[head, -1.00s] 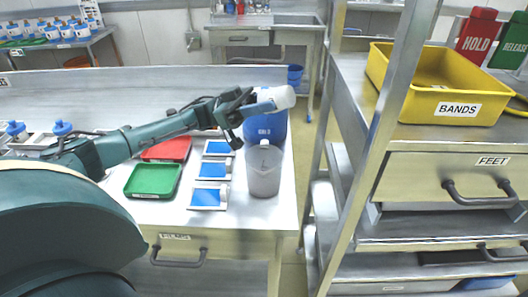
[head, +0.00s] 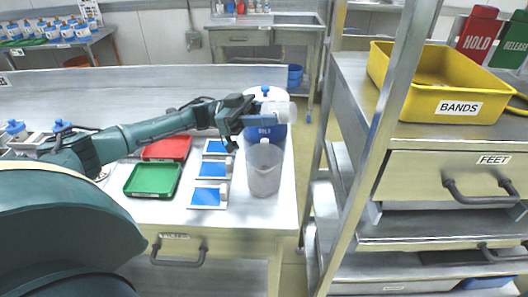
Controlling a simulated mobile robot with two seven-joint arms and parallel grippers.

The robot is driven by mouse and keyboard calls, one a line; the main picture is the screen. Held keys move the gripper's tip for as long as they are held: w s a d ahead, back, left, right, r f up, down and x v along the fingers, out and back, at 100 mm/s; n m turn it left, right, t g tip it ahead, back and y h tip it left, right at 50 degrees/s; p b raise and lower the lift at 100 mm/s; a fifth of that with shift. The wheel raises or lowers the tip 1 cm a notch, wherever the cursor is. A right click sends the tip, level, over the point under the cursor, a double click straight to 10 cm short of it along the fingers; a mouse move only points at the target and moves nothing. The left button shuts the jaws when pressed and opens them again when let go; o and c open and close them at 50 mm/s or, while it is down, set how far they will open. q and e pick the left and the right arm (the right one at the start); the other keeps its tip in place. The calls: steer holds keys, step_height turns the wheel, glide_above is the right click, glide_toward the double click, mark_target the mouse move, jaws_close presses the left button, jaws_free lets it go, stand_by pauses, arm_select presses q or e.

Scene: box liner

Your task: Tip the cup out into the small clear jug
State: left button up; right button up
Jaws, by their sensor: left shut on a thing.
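The small clear jug (head: 264,172) stands upright near the right end of the steel bench, looking greyish and see-through. My left gripper (head: 256,115) is shut on a whitish cup (head: 284,112), above and slightly behind the jug in the picture. The cup lies on its side, its far end pointing right. I cannot see anything pouring, and the cup's contents are hidden. My right gripper is not in view.
A blue tub with a white lid (head: 266,94) stands right behind the cup and jug. Left of the jug are blue-and-white cards (head: 209,196), a green tray (head: 153,178) and a red tray (head: 167,148). A shelf rack with a yellow bin (head: 440,87) stands right.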

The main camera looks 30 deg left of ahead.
arm_select(q)
steer(key=shift+f+b, duration=0.3)
steer(key=shift+f, duration=0.25)
steer(key=d+f+y+p, duration=0.1)
steer(key=f+y, duration=0.1)
steer(key=d+f+y+p, duration=0.1)
steer(key=f+y, duration=0.1)
steer(key=d+f+g+y+p, duration=0.1)
steer(key=f+y+p, duration=0.1)
steer(key=y, duration=0.1)
steer(key=shift+w+f, duration=0.15)
steer(key=shift+w, duration=0.1)
steer(key=shift+r+y, duration=0.3)
steer(key=shift+y, duration=0.2)
steer(key=shift+d+r+y, duration=0.1)
steer(key=shift+r+y, duration=0.15)
steer(key=shift+y, duration=0.15)
steer(key=w+d+f+g+y, duration=0.1)
steer(key=d+f+g+y, duration=0.1)
steer(key=d+f+y, duration=0.2)
steer(key=d+y, duration=0.3)
steer(key=y, duration=0.5)
steer(key=shift+w+d+f, duration=0.15)
steer(key=shift+d+f, duration=0.1)
steer(key=shift+d, duration=0.05)
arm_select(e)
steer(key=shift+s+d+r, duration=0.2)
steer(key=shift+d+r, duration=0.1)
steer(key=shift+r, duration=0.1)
